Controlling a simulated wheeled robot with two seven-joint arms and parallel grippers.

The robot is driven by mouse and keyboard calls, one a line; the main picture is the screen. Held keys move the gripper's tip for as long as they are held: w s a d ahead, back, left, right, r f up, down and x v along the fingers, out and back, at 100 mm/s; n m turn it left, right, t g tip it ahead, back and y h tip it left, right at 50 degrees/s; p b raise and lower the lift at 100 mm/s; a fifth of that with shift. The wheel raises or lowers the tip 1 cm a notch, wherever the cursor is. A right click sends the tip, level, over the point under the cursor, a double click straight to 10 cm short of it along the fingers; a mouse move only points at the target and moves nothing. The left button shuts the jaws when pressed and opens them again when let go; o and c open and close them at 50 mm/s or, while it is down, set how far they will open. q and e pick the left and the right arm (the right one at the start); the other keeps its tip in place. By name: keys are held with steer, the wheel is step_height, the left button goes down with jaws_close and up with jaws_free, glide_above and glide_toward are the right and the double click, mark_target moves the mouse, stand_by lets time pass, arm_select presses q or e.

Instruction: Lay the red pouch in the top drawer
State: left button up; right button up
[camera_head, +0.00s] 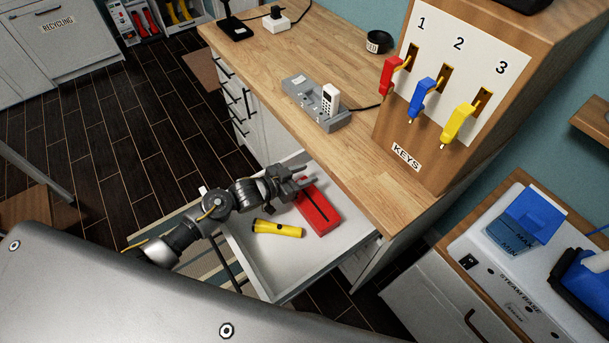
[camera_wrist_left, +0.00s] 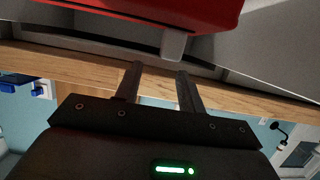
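The red pouch (camera_head: 326,222), with a dark line along its top, lies inside the open top drawer (camera_head: 264,277), beside the yellow flashlight. My left gripper (camera_head: 303,178) is over the drawer, by the far end of the pouch. In the left wrist view its two fingers (camera_wrist_left: 158,70) are apart with nothing between them. The red pouch (camera_wrist_left: 140,10) fills the top of that view, beyond the fingertips. I cannot tell whether a finger touches it. My right gripper is not in view.
The yellow flashlight (camera_head: 278,229) lies in the drawer, left of the pouch. The wooden counter (camera_head: 345,150) overhangs the drawer's back. A key box (camera_head: 440,90) with three colored keys and a grey device (camera_head: 320,104) stand on it. The drawer's front part is clear.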

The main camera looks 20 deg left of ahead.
arm_select(q)
steer(key=b+v, duration=0.1)
steer(key=v, duration=0.6)
steer(key=shift+s+a, duration=0.1)
